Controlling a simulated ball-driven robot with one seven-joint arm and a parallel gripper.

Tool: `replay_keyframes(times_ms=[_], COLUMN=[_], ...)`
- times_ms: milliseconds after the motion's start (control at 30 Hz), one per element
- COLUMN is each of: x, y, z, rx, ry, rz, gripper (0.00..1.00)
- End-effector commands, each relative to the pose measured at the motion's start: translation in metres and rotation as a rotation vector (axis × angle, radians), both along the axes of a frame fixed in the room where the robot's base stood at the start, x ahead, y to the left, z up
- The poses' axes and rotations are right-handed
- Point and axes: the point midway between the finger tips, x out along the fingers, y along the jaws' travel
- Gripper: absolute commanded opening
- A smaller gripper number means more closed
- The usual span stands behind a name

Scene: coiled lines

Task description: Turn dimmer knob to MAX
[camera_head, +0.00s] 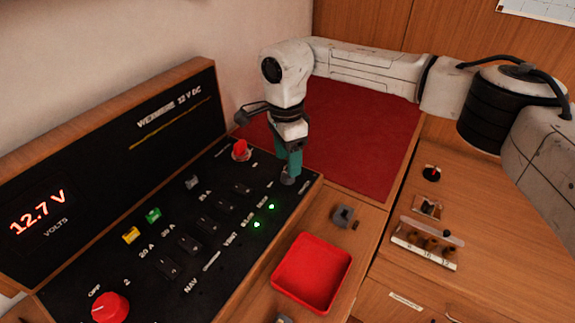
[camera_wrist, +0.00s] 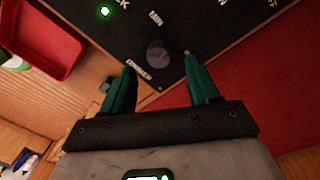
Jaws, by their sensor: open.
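The dimmer knob (camera_wrist: 158,54) is a small round grey knob near the corner of the black switch panel. In the wrist view it lies just beyond and between my open fingertips, with a label reading DIMMER below it and MIN above it. In the head view the knob (camera_head: 288,178) shows directly below my gripper (camera_head: 290,160), partly covered by the green fingers. My gripper (camera_wrist: 160,66) is open, its two green fingers spread to either side of the knob, and nothing is held. I cannot tell the knob's exact pointer angle.
The black panel (camera_head: 205,268) carries several switches, colored fuses, two red knobs and two lit green lamps. A voltmeter (camera_head: 38,212) reads 12.7 V. A red tray (camera_head: 312,272) and a grey block (camera_head: 343,215) lie on the wood nearby. A red mat (camera_head: 365,140) lies behind my gripper.

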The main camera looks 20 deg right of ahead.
Motion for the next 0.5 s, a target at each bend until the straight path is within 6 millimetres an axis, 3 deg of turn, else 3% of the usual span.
replay_keyframes(times_ms=[200,500], x=[-0.002,-0.002], y=[0.000,0.000], z=[-0.028,-0.038], rx=[0.001,0.000], ry=[0.000,0.000], rz=[0.000,0.000], gripper=[0.60,0.60])
